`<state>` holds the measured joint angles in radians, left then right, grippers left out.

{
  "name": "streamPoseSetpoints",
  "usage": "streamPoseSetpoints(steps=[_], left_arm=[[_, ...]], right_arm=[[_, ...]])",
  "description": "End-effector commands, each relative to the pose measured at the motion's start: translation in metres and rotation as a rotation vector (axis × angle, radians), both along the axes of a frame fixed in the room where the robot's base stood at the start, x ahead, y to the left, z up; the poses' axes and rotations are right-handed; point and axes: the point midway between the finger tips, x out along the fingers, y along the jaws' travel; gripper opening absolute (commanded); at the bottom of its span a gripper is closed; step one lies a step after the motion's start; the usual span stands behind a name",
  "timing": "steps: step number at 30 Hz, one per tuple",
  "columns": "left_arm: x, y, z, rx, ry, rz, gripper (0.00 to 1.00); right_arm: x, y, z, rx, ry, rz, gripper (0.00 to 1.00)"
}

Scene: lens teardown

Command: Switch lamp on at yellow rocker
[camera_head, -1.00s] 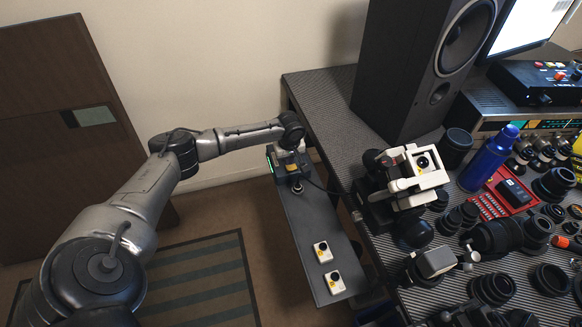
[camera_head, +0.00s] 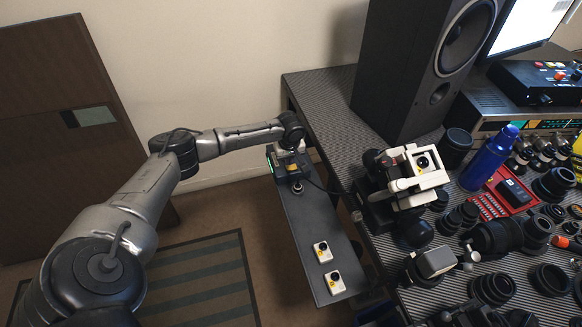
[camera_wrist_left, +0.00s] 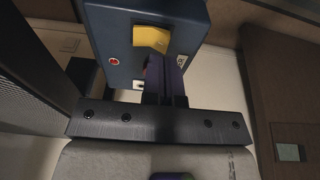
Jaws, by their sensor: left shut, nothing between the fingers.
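The yellow rocker (camera_wrist_left: 151,38) sits on the face of a dark blue box (camera_wrist_left: 108,22) in the left wrist view. A round red button or light (camera_wrist_left: 114,61) is beside it on the same face. My left gripper (camera_wrist_left: 165,72) is shut and empty, its fingertips right at the rocker's lower edge; I cannot tell whether they touch. In the head view my left gripper hangs over the dark box (camera_head: 280,172) at the far end of a narrow shelf, hiding part of it. A green strip glows on the box's left side. I cannot pick out the lamp. My right gripper is not in view.
Two small white boxes with yellow marks (camera_head: 322,252) (camera_head: 334,283) stand on the near part of the narrow grey shelf (camera_head: 305,225). The workbench at right holds a tall black speaker (camera_head: 415,70), a white-and-black device (camera_head: 428,180), a blue bottle (camera_head: 489,158) and many lens parts.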

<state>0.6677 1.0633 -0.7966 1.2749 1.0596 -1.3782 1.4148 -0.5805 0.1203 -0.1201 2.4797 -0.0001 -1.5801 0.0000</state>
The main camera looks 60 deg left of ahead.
Motion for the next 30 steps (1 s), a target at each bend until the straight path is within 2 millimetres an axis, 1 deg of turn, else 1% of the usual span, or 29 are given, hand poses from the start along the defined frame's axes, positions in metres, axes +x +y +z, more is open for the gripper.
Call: streamPoseSetpoints(steps=[17,30], left_arm=[[0.000,0.000,-0.008,0.000,0.000,0.000,0.00],[0.000,0.000,-0.014,0.000,0.000,0.000,0.00]], right_arm=[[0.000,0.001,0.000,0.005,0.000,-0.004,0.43],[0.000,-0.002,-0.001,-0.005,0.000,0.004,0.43]])
